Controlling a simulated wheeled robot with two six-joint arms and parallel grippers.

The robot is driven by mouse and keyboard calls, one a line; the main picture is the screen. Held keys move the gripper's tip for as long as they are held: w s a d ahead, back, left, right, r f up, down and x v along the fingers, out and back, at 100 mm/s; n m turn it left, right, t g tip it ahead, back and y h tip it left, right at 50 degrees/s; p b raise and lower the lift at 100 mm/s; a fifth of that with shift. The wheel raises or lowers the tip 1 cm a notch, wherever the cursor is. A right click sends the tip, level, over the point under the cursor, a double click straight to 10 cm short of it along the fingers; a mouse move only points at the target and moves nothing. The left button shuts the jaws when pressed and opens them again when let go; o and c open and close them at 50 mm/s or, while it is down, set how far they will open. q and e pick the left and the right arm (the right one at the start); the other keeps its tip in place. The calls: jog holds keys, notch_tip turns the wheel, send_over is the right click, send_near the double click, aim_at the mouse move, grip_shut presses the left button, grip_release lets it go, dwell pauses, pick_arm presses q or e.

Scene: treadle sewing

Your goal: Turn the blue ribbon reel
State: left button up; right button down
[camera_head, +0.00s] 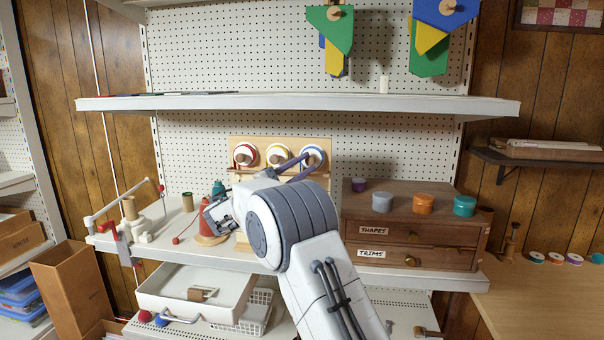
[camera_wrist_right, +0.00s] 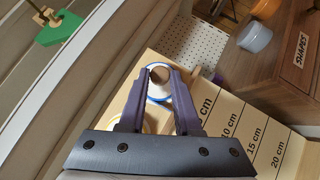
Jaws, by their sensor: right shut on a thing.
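The blue ribbon reel (camera_head: 313,152) is a white disc with a blue rim on the wooden reel board (camera_head: 235,150), at the right end of a row of three. My right gripper (camera_head: 305,163) reaches it from below left, and its dark purple fingers cover part of it. In the right wrist view my right gripper (camera_wrist_right: 160,72) is shut on the brown knob at the centre of the blue reel (camera_wrist_right: 154,97). The blue rim shows between the fingers. My left gripper is in neither view.
A yellow reel (camera_head: 278,152) and a red reel (camera_head: 245,153) sit to the left. A wooden drawer chest (camera_head: 415,235) with several round tubs on top stands right of my arm. A shelf (camera_head: 300,103) runs above the reels. A red bottle (camera_head: 205,221) stands at left.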

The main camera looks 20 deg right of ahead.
jog(key=shift+f+n+t, duration=0.1)
jog(key=shift+n+t, duration=0.2)
jog(key=shift+n, duration=0.2)
jog(key=c, duration=0.6)
grip_release()
jog(key=shift+c, duration=0.2)
jog(key=b+v, duration=0.3)
jog(key=v, duration=0.7)
jog(key=shift+f, duration=0.25)
jog(key=shift+s+a, duration=0.1)
jog(key=shift+a, duration=0.05)
